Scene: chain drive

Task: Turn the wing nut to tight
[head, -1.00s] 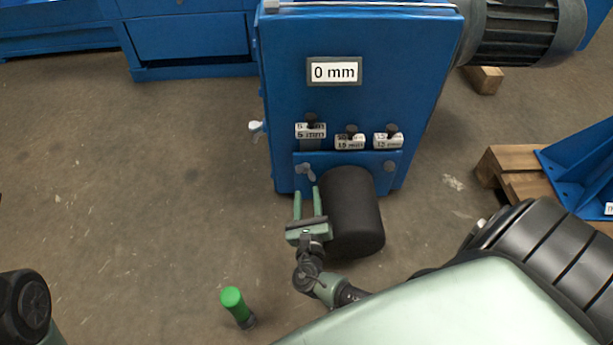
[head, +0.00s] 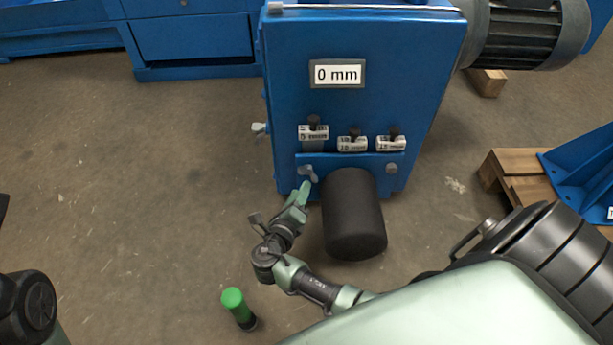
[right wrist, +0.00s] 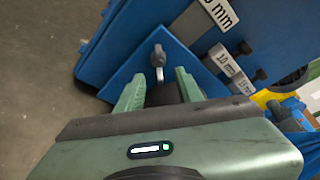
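A small grey wing nut (head: 308,173) sits at the left end of the blue plate (head: 345,162) low on the blue housing. In the right wrist view the wing nut (right wrist: 158,55) stands upright just ahead of my fingertips, roughly midway between them. My right gripper (head: 303,190) is just below the wing nut in the head view. It also shows in the right wrist view (right wrist: 159,76), open, with nothing gripped between its fingers. Whether a finger touches the nut I cannot tell. My left gripper is out of view.
A black cylinder (head: 354,215) projects from the housing (head: 400,75), close right of my right gripper. A second, pale wing nut (head: 260,128) is on the housing's left side. A green-topped object (head: 235,302) stands on the floor. The floor at left is clear.

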